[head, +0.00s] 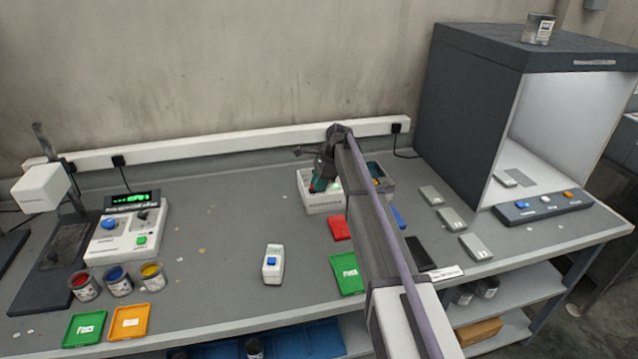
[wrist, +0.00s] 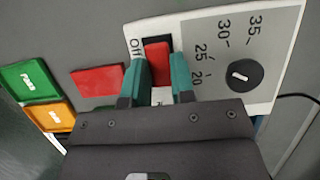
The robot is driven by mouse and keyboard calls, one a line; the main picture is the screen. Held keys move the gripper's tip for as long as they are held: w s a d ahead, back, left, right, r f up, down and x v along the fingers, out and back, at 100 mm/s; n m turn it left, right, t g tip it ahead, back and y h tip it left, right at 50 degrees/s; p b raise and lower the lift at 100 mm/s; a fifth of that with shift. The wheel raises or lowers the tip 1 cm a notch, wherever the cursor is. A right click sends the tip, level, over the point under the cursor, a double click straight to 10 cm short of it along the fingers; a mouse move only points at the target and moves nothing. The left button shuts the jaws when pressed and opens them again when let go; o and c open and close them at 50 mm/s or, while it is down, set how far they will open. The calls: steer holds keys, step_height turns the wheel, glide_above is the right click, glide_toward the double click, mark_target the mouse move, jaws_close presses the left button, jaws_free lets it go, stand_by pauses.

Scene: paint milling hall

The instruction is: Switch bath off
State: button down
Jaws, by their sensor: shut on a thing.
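The bath (head: 325,205) is a white box at the back middle of the bench in the head view. Its white panel (wrist: 205,30) fills the upper right of the wrist view. A red rocker switch (wrist: 158,49) sits there in a black recess, with "Off" printed beside its upper end. A second label below is mostly hidden by my gripper. A black dial (wrist: 241,75) with marks 20 to 35 is to the right. My gripper (wrist: 160,78) is shut on the red switch, one teal finger on each side. In the head view my gripper (head: 319,186) is at the bath.
Red (head: 340,228) and green (head: 347,273) cards lie in front of the bath. A white device with a blue button (head: 272,264) stands front left. Grey blocks (head: 452,219) and a light booth (head: 470,110) are to the right. Paint cans (head: 118,281) stand left.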

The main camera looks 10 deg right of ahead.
steer(key=shift+a+r+h+p, duration=0.2)
steer(key=shift+h+p, duration=0.15)
steer(key=shift+h, duration=0.15)
steer(key=shift+a+h, duration=0.15)
steer(key=shift+h, duration=0.45)
steer(key=shift+a+f+h, duration=0.1)
steer(key=shift+f+h, duration=0.1)
steer(key=shift+h, duration=1)
steer(key=c, duration=1)
jaws_free()
steer(key=shift+o, duration=0.2)
steer(key=shift+r+p, duration=0.1)
steer(key=shift+p, duration=0.2)
